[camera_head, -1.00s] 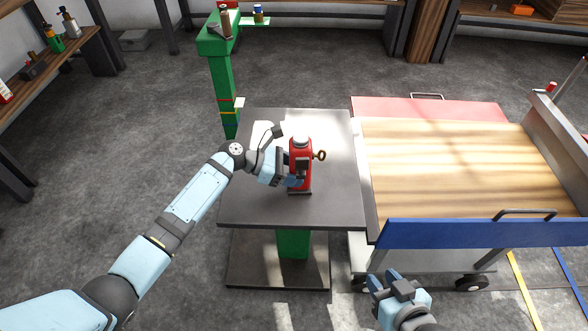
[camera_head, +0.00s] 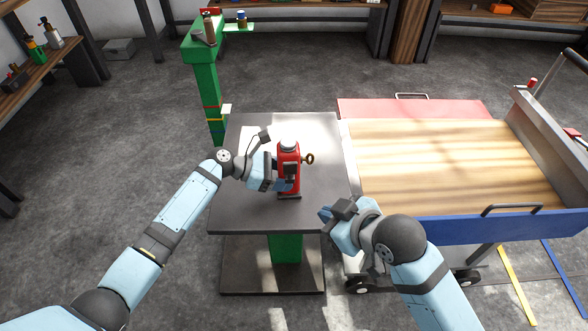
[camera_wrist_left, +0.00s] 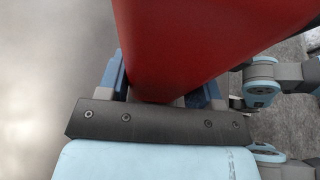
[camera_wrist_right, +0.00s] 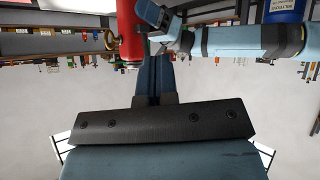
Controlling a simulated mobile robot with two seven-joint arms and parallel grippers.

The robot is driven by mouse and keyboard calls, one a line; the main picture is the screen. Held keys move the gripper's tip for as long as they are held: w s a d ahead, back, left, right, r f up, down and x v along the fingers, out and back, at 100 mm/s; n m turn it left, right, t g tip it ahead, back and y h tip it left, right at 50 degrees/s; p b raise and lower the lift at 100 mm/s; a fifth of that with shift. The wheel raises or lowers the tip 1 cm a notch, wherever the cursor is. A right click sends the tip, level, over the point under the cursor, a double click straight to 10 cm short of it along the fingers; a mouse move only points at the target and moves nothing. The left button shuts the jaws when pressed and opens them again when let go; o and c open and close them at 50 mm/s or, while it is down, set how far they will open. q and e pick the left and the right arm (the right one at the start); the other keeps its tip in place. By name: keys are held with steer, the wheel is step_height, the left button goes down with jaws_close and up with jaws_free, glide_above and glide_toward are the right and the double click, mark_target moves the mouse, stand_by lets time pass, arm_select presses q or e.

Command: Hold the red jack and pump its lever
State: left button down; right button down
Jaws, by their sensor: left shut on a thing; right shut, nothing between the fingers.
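The red jack (camera_head: 289,158) stands upright on the small dark table, with a brass ring-ended lever (camera_head: 308,159) sticking out on its right side. My left gripper (camera_head: 284,185) is shut on the jack's lower body from the left. In the left wrist view the red body (camera_wrist_left: 190,40) sits between the blue fingers. My right gripper (camera_head: 325,213) is shut and empty near the table's front right corner, in front of and right of the jack. In the right wrist view its closed fingers (camera_wrist_right: 152,70) point toward the jack (camera_wrist_right: 130,30), with a gap between.
The dark table top (camera_head: 245,211) is otherwise mostly clear. A wood-topped cart (camera_head: 440,170) with a blue front edge stands close on the right. A green post (camera_head: 205,90) carrying small bottles stands behind left. A shelf (camera_head: 60,55) is at far left.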

mark_target(290, 168)
step_height(290, 168, up, 10)
steer(key=a+n+g+h, duration=0.2)
steer(key=n, duration=0.5)
steer(key=shift+w+a+g, duration=0.2)
steer(key=shift+w+g, duration=0.2)
steer(key=shift+f, duration=0.1)
steer(key=w+a+f, duration=0.4)
steer(key=w+f, duration=0.4)
steer(key=shift+w+a, duration=0.15)
steer(key=shift+w, duration=0.1)
steer(key=shift+w+r, duration=0.1)
steer(key=shift+r, duration=0.05)
